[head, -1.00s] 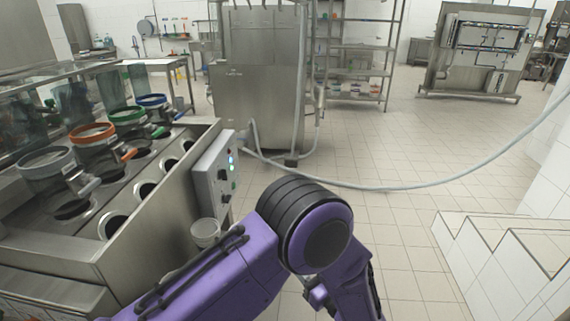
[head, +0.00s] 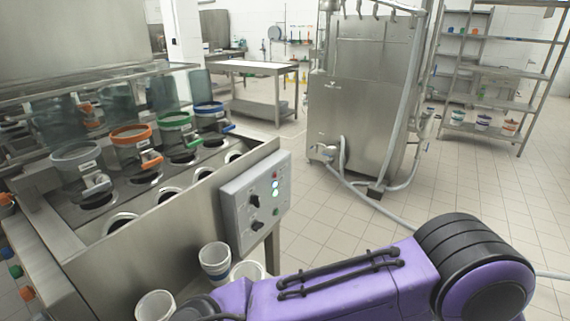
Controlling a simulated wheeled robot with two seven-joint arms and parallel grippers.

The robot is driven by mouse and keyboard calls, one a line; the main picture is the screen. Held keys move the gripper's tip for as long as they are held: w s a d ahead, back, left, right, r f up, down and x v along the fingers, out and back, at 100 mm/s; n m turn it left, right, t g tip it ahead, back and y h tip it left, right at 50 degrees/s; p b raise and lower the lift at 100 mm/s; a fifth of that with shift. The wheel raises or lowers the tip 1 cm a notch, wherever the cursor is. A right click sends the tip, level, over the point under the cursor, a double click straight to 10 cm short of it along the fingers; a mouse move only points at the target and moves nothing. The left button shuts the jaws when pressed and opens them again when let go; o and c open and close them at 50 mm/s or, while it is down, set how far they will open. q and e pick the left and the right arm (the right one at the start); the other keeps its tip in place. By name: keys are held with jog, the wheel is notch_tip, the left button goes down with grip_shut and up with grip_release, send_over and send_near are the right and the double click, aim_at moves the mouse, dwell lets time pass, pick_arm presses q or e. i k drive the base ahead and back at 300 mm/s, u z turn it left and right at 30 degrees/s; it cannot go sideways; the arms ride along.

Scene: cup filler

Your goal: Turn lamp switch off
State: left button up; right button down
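A grey control panel (head: 255,195) is fixed to the right end of the steel cup filler machine. It carries two black rotary switches, an upper one (head: 253,200) and a lower one (head: 255,226). Beside them is a column of small lights (head: 275,187), with lit white-blue ones below a red one. A small green button (head: 276,211) sits under the lights. I cannot read which switch is the lamp switch. One of my purple arms crosses the bottom right, in front of and below the panel. Neither gripper is in view.
The cup filler (head: 150,240) has several round openings and lidded jars with coloured rims. A steel cabinet (head: 360,100) with a hose stands behind.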

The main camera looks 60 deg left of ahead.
aim_at(255, 200)
jog(key=u, duration=0.8)
jog(key=i, duration=0.95)
jog(key=u, duration=1)
